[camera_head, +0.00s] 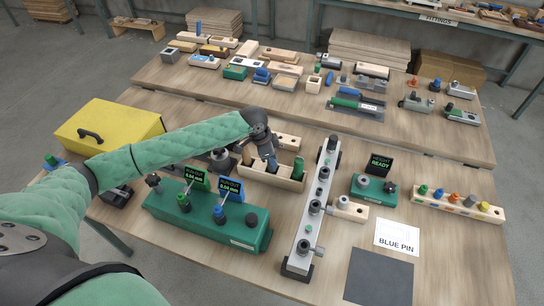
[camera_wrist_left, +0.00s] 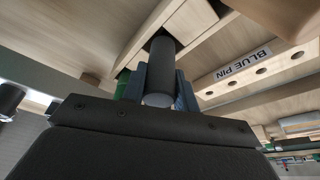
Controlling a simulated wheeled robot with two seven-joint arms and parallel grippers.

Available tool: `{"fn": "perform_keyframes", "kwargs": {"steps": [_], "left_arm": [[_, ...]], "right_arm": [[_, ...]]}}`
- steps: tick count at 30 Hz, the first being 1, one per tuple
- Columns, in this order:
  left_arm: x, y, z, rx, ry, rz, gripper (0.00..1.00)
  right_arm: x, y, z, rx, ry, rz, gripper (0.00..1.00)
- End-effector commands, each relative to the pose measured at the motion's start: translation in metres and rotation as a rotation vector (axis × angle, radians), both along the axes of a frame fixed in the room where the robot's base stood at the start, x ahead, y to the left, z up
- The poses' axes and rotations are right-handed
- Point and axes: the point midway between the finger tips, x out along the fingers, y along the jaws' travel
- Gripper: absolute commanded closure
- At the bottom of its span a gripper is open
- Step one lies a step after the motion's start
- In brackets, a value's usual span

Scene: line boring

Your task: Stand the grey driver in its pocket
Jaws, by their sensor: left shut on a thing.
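My left gripper (camera_head: 271,163) reaches over the wooden pocket box (camera_head: 262,178) in the middle of the table. In the left wrist view its two fingers (camera_wrist_left: 160,88) are shut on a grey cylinder, the grey driver (camera_wrist_left: 164,68). The driver's far end meets a dark opening in the wood; how deep it sits in the pocket I cannot tell. In the head view the gripper mostly hides the driver. A green-handled tool (camera_head: 298,168) stands in the box to the right, and green also shows beside the fingers in the wrist view (camera_wrist_left: 122,84). My right gripper is not in view.
A green fixture (camera_head: 225,232) with two small displays stands in front of the box. A grey rail (camera_head: 312,215) with black knobs stands to its right. A yellow case (camera_head: 108,128) is at left. A paper marked BLUE PIN (camera_head: 396,238) lies at front right.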

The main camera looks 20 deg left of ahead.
Motion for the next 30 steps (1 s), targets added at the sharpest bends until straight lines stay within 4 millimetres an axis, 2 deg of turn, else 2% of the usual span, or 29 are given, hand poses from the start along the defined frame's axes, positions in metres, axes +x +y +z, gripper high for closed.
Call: {"fn": "perform_keyframes", "kwargs": {"steps": [16, 30], "left_arm": [[0.000, 0.000, -0.002, 0.000, 0.000, 0.000, 1.00], [0.000, 0.000, -0.013, 0.000, 0.000, 0.000, 1.00]], "right_arm": [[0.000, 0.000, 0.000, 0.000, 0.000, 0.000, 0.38], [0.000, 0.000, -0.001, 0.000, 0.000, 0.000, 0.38]]}}
